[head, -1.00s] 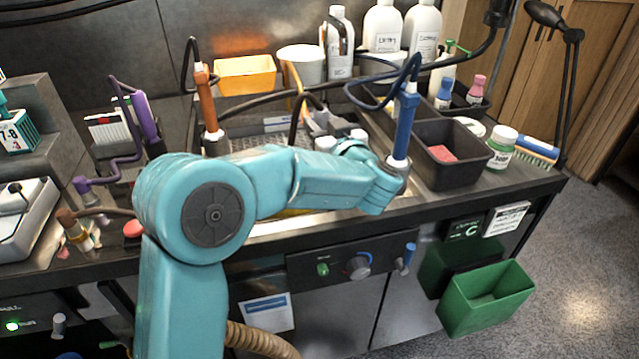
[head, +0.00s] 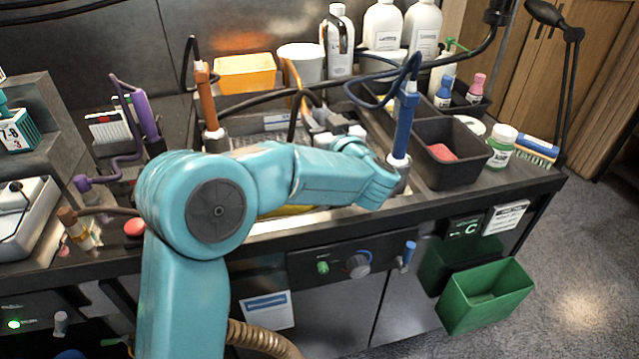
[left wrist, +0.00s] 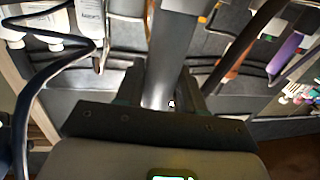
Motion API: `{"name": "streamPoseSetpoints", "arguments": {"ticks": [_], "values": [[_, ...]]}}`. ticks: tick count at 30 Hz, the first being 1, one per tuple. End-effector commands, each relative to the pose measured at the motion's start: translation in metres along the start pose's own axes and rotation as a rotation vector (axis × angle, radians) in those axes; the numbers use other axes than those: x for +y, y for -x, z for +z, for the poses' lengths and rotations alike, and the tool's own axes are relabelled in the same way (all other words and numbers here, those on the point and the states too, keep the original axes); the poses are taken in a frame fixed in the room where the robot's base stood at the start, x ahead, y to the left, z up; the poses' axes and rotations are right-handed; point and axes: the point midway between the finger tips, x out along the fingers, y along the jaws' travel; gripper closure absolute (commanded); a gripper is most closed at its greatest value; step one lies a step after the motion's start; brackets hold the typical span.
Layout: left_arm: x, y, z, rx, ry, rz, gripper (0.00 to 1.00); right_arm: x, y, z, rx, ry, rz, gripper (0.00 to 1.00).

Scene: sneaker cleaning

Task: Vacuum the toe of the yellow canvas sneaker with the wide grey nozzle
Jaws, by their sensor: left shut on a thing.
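A thin yellow strip (head: 288,212) shows below my left forearm, over the sink. I cannot tell whether it is the yellow sneaker; the forearm hides most of that area. In the left wrist view, my left gripper (left wrist: 170,98) is shut on a wide grey piece (left wrist: 172,50), which looks like the grey nozzle. It points away from the gripper, and its far end runs out of the picture top. In the head view the gripper is mostly hidden behind my forearm and wrist. Contact between nozzle and shoe cannot be seen. My right gripper is not in view.
An orange-handled tool (head: 204,95) and a blue-handled tool (head: 404,125) stand upright on either side of the sink. A black bin (head: 455,165) with a pink sponge is at the right. Bottles (head: 382,28) line the back. A green bin (head: 487,300) hangs in front.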

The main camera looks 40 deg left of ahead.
Motion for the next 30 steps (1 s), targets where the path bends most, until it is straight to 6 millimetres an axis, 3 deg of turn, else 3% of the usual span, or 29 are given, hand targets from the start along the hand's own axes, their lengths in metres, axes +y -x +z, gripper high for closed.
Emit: {"name": "streamPoseSetpoints", "arguments": {"ticks": [11,30], "values": [[0.000,0.002,-0.001,0.001,0.001,0.000,1.00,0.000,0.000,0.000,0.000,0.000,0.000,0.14],[-0.002,0.024,-0.001,0.002,0.002,0.000,1.00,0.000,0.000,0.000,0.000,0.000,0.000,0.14]]}}
